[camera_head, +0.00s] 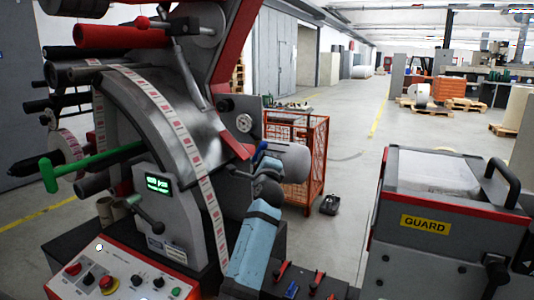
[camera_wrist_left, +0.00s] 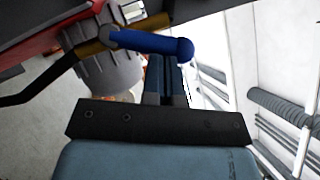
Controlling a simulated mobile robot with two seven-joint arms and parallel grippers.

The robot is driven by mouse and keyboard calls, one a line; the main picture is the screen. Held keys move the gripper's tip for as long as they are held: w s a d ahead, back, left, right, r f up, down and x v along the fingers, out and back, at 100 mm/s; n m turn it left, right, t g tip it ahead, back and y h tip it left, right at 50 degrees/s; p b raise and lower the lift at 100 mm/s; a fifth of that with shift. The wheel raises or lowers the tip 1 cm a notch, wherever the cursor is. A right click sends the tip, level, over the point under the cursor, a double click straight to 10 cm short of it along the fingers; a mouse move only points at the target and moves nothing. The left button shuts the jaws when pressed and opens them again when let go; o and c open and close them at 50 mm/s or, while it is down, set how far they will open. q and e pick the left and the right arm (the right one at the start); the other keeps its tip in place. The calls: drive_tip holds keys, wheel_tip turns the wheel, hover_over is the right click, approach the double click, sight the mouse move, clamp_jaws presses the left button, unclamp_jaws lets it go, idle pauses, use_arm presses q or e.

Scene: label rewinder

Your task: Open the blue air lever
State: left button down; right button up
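The blue air lever (camera_wrist_left: 150,43) shows in the left wrist view as a blue handle with a round end, pointing right from a brass fitting (camera_wrist_left: 95,46) beside a grey ribbed cylinder. In the head view a small blue part of the lever (camera_head: 262,147) shows beside a grey rounded cylinder. My left gripper (camera_wrist_left: 166,72) comes up close to the lever. Its two fingers look close together, with nothing seen between them. Their tips are hidden by the lever, and I cannot tell whether they touch it. My right gripper is in neither view.
The label rewinder (camera_head: 185,120) fills the left, with a green handle (camera_head: 90,165) and a control panel (camera_head: 110,275). An orange wire cage (camera_head: 308,150) stands behind the lever.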

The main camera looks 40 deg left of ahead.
use_arm(q)
drive_tip(key=n+g+p, duration=0.1)
drive_tip(key=p, duration=0.1)
drive_tip(key=a+r+n+p, duration=0.1)
drive_tip(key=n+p, duration=0.1)
drive_tip(key=r+n+g+h+p, duration=0.1)
drive_tip(key=p, duration=0.1)
drive_tip(key=shift+s+a+r+g, duration=0.1)
drive_tip(key=shift+s+a+g, duration=0.1)
drive_tip(key=shift+a+g, duration=0.15)
drive_tip(key=shift+a, duration=0.15)
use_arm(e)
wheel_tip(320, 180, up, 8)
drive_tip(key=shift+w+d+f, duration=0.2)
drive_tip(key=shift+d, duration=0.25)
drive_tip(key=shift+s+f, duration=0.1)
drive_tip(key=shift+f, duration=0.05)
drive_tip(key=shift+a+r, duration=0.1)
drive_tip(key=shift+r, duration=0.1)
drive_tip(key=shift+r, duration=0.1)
